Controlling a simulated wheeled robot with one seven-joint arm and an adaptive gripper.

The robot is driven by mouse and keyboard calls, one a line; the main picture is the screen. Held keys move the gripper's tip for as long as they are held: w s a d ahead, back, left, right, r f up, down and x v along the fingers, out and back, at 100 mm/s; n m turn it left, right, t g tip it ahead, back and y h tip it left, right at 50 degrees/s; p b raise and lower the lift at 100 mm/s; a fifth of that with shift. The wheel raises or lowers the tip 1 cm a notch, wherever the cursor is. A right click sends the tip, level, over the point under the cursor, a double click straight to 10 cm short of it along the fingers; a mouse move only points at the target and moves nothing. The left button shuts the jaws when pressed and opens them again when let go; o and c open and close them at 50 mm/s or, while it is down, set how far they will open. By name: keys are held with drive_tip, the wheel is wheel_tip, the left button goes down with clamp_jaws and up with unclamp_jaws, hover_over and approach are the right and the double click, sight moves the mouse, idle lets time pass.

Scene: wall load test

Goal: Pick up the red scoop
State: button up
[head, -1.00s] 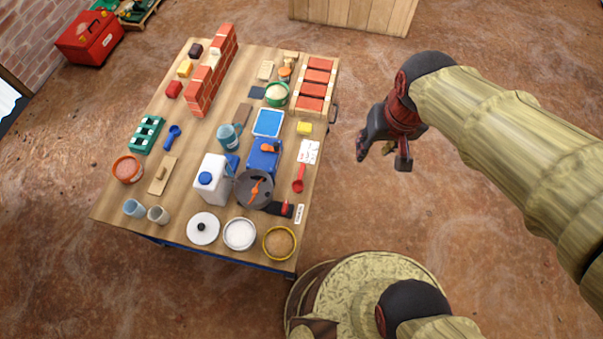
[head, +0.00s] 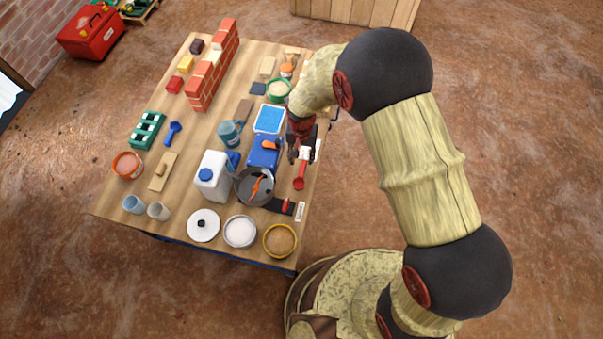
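The red scoop (head: 300,182) lies near the right edge of the wooden table (head: 188,185), its bowl toward the front and its handle toward the back. My gripper (head: 303,155) is over the table at the handle end of the scoop, pointing down. It covers part of the white card that lies behind the scoop. The fingers look apart, with the handle end close to or between them; I cannot tell whether they touch it.
A blue scale-like box (head: 262,153) and a grey pan (head: 253,187) stand left of the scoop. A black tool with a red part (head: 283,206) lies in front. Bowls of white (head: 240,232) and tan (head: 280,240) powder stand at the front edge. A brick wall (head: 213,70) rises at the back left.

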sight(302, 169)
drive_tip(key=shift+w+a+f, duration=0.25)
drive_tip(key=shift+w+f, duration=0.05)
drive_tip(key=shift+f, duration=0.1)
drive_tip(key=f+b, duration=0.1)
drive_tip(key=f, duration=0.1)
drive_tip(key=f+b, duration=0.1)
drive_tip(key=f, duration=0.2)
drive_tip(key=f+b, duration=0.1)
drive_tip(key=f, duration=0.1)
drive_tip(key=shift+s+d+f, duration=0.1)
drive_tip(key=shift+d+f, duration=0.2)
drive_tip(key=shift+d, duration=0.05)
drive_tip(key=shift+r, duration=0.1)
drive_tip(key=shift+c, duration=1)
clamp_jaws()
